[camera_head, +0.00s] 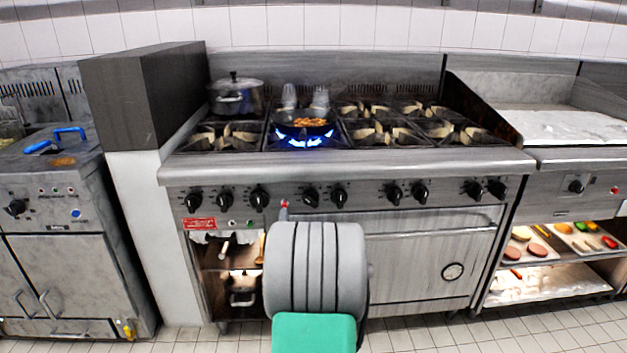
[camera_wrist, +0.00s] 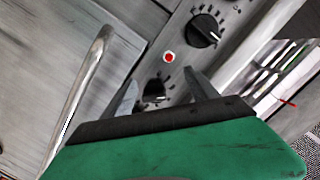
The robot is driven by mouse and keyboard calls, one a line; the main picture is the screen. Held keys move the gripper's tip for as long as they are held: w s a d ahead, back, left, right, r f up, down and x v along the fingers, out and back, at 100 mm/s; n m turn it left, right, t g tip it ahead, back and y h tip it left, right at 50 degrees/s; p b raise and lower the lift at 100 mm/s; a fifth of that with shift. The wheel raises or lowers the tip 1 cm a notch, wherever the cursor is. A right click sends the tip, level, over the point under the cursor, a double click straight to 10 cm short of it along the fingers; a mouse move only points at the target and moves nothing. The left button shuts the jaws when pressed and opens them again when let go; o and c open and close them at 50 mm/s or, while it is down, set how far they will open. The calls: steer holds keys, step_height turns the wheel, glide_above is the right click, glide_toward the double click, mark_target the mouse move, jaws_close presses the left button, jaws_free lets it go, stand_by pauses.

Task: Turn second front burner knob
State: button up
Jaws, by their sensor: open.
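A row of black knobs runs along the stove's front panel (camera_head: 365,194). The knob just right of the red light, as seen in the head view (camera_head: 310,197), also shows in the wrist view (camera_wrist: 155,92). My gripper (camera_wrist: 163,90) is open, its two fingers on either side of that knob. I cannot tell whether they touch it. In the head view my grey and green arm parts hide the fingers. The second front burner from the left has a blue flame (camera_head: 303,138) under a black pan (camera_head: 304,122). Another knob (camera_wrist: 204,30) sits across the red light (camera_wrist: 169,57).
The oven door handle (camera_wrist: 80,90) runs beside the knob panel. A lidded pot (camera_head: 236,98) stands on the back left burner. A dark block (camera_head: 145,95) rises left of the stove, and a griddle (camera_head: 565,125) is on the right. The tiled floor in front is clear.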

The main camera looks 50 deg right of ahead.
mark_target(313, 203)
steer(key=s+d, duration=0.1)
steer(key=s+d+r+m+h, duration=0.1)
steer(key=d, duration=0.1)
steer(key=s+d+r+m+h, duration=0.1)
steer(key=shift+s+d, duration=0.2)
steer(key=shift+d, duration=0.05)
steer(key=x, duration=0.7)
steer(key=shift+w+d+f+b, duration=0.1)
steer(key=shift+w+d+b, duration=0.05)
steer(key=shift+b, duration=0.2)
steer(key=shift+c, duration=0.2)
steer(key=c, duration=1.3)
